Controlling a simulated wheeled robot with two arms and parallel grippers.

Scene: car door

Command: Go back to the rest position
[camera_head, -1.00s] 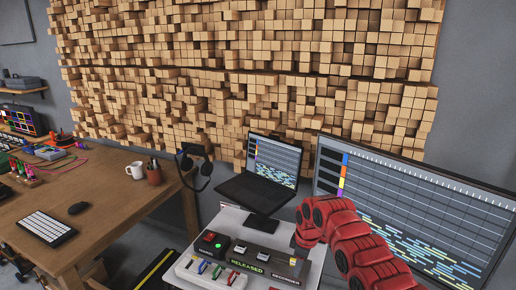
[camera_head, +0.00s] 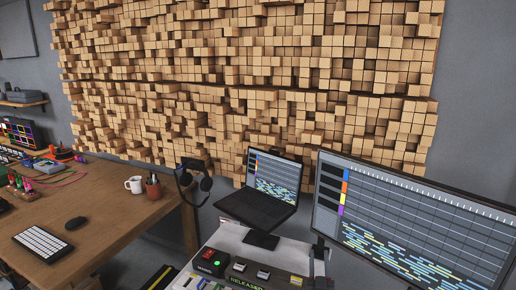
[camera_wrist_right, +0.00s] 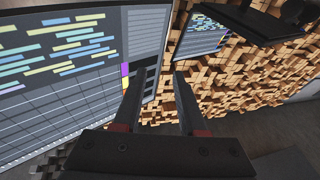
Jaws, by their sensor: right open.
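My right gripper (camera_wrist_right: 160,98) shows in the right wrist view with its two dark fingers apart and nothing between them. Past the fingers are the large monitor and the block-covered wall. In the head view only a small grey piece, perhaps part of this gripper, shows at the lower edge beside the console; my red arm is out of that view. The button console (camera_head: 245,270) with a red button, a green light and the word RELEASED sits on the white stand, partly cut off. My left gripper is not in view.
A large monitor (camera_head: 410,225) stands at the right and an open laptop (camera_head: 262,190) stands behind the console. A wooden desk (camera_head: 110,220) with a keypad (camera_head: 43,244), mugs and cables is at the left. Headphones (camera_head: 195,180) hang at its right end.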

